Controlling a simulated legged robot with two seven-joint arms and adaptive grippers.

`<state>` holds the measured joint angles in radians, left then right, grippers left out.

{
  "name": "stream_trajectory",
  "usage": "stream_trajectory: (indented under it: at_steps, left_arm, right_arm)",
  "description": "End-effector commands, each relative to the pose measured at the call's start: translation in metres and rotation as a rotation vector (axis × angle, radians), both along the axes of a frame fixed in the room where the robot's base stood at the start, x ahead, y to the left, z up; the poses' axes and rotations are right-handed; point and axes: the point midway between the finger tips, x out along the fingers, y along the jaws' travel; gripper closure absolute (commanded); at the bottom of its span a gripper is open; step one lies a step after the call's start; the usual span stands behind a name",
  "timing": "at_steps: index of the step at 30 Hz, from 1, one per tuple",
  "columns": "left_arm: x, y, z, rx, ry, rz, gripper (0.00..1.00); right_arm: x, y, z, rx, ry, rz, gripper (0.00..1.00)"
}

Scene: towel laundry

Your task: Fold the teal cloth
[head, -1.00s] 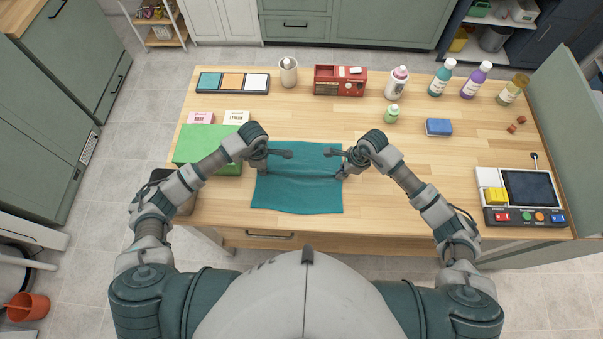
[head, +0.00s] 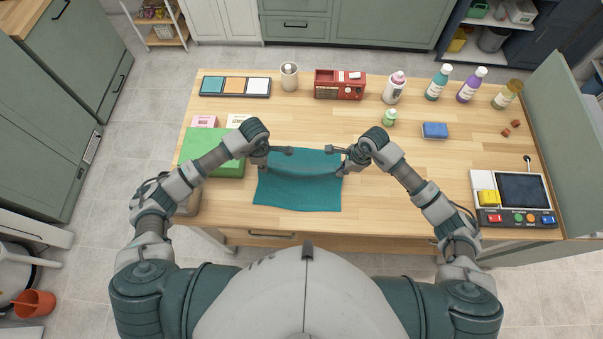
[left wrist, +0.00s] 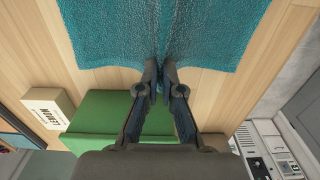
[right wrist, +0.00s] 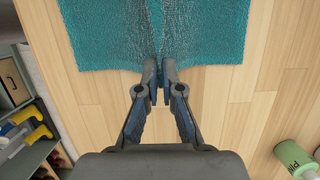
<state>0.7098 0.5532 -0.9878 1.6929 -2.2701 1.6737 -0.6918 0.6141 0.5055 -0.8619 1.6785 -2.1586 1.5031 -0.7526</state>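The teal cloth (head: 298,197) lies on the wooden table in front of me. Its middle is raised into a sagging ridge between my two grippers, while the far and near parts spread out on the table. My left gripper (head: 265,168) is shut on the cloth's left side; in the left wrist view its fingertips (left wrist: 158,76) pinch the cloth edge (left wrist: 110,35). My right gripper (head: 343,170) is shut on the right side; in the right wrist view its fingertips (right wrist: 159,72) pinch the opposite edge (right wrist: 105,35). The exact grip points are partly hidden in the head view.
A green box (head: 213,153) stands close to the left arm. A control panel (head: 515,197) is at right. Bare table (head: 420,158) lies right of the cloth.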

Motion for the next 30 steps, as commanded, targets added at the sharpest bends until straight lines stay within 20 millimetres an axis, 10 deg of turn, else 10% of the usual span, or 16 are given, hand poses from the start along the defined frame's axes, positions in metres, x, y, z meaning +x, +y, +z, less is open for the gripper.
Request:
stream_trajectory:
  at_steps: [11, 30]
  left_arm:
    - [0.001, 0.0, 0.009, 0.0, -0.002, 0.0, 1.0]
    - [0.0, -0.002, 0.135, -0.001, -0.001, -0.001, 1.0]
  right_arm:
    - [0.001, 0.003, 0.011, -0.041, -0.004, 0.004, 1.0]
    - [0.001, 0.01, 0.135, -0.3, -0.001, -0.001, 1.0]
